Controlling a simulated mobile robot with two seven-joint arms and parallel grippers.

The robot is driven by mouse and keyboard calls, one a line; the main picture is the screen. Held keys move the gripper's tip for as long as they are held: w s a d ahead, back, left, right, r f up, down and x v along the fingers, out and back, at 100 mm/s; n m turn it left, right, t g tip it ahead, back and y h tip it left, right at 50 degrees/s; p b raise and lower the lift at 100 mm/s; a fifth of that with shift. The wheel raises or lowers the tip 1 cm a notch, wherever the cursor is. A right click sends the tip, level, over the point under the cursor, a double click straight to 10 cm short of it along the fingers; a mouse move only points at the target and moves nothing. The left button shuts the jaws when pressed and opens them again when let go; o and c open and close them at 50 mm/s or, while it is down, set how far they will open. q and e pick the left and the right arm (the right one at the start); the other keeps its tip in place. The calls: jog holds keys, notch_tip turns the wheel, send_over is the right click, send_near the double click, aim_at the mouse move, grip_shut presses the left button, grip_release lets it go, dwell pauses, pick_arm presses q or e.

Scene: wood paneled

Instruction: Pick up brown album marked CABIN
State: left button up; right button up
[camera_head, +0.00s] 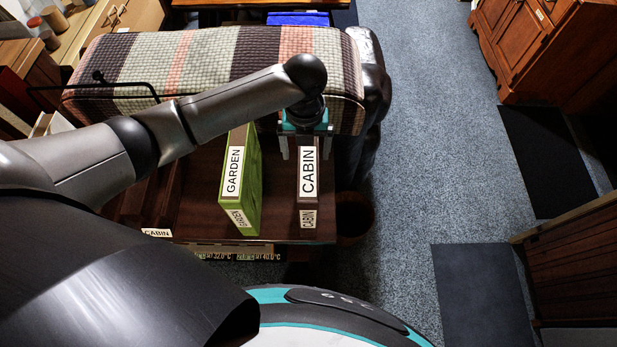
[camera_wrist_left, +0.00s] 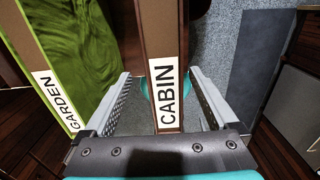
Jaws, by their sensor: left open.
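The brown album marked CABIN (camera_head: 308,190) stands upright near the right end of a dark wooden table (camera_head: 275,228). Its white CABIN label also shows in the left wrist view (camera_wrist_left: 165,95). My left gripper (camera_head: 307,150) is at the far end of the album's top edge, from above. In the left wrist view my left gripper (camera_wrist_left: 163,100) is open, with one finger on each side of the album and a gap on both sides. My right gripper is not in view.
A green album marked GARDEN (camera_head: 240,180) stands upright left of the brown one; it is close to the left finger in the wrist view. A plaid-covered couch (camera_head: 210,60) stands behind the table.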

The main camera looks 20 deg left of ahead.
pick_arm(q)
jog(key=shift+w+d+f, duration=0.1)
jog(key=shift+w+f, duration=0.05)
jog(key=shift+f, duration=1.25)
jog(key=shift+w+d+f, duration=0.1)
jog(key=shift+f, duration=1.25)
grip_shut()
jog(key=shift+r, duration=0.15)
